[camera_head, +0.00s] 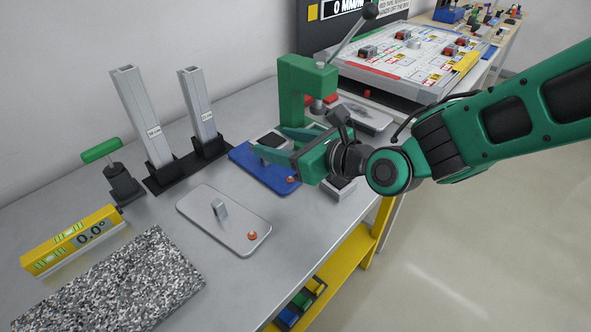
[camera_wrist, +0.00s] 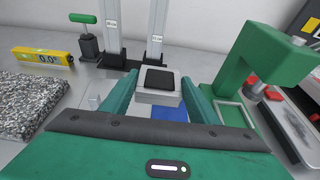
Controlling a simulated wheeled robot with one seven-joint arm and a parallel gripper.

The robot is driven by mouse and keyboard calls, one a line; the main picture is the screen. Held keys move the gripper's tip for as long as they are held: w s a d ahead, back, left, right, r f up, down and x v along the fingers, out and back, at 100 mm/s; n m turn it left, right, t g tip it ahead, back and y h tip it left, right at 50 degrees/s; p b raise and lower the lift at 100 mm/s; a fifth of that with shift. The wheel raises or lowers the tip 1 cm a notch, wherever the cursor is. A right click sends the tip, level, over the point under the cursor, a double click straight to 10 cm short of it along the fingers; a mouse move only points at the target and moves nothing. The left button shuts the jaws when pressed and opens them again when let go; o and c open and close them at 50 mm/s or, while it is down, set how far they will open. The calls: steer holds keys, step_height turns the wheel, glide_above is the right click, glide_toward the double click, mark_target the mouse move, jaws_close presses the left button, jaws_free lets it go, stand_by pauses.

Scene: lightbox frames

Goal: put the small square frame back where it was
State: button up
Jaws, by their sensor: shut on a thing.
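My gripper (camera_head: 272,147) is shut on a small square frame (camera_head: 272,140), pale grey with a dark face. In the wrist view the small square frame (camera_wrist: 142,97) sits between my two fingertips (camera_wrist: 155,88). It appears held above the blue plate (camera_head: 243,153), which shows beneath it in the wrist view (camera_wrist: 172,114). The height of the gap is hard to tell. A pale, boxy item (camera_head: 343,187) with a dark middle is partly hidden below my gripper at the bench's front edge.
A grey plate (camera_head: 200,212) with a small metal block (camera_head: 219,208) lies to the left. Two upright metal posts (camera_head: 148,118) stand behind. A green press (camera_head: 295,95) stands close beyond my gripper. A yellow level (camera_head: 70,240) and a speckled slab (camera_head: 110,285) are at left.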

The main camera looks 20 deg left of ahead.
steer(key=w+d+f, duration=0.1)
steer(key=w+f, duration=0.1)
steer(key=w, duration=0.1)
steer(key=w+d+f, duration=0.2)
steer(key=w, duration=0.1)
steer(key=w+d+f, duration=0.1)
steer(key=w+f, duration=0.2)
steer(key=w, duration=0.1)
steer(key=shift+d, duration=0.25)
steer(key=shift+f, duration=1.95)
steer(key=shift+f, duration=0.6)
steer(key=o, duration=1.2)
steer(key=shift+d, duration=0.1)
steer(key=shift+w, duration=0.15)
steer(key=shift+w+r, duration=0.1)
steer(key=shift+r, duration=0.45)
steer(key=v, duration=1.2)
steer(key=shift+r, duration=0.1)
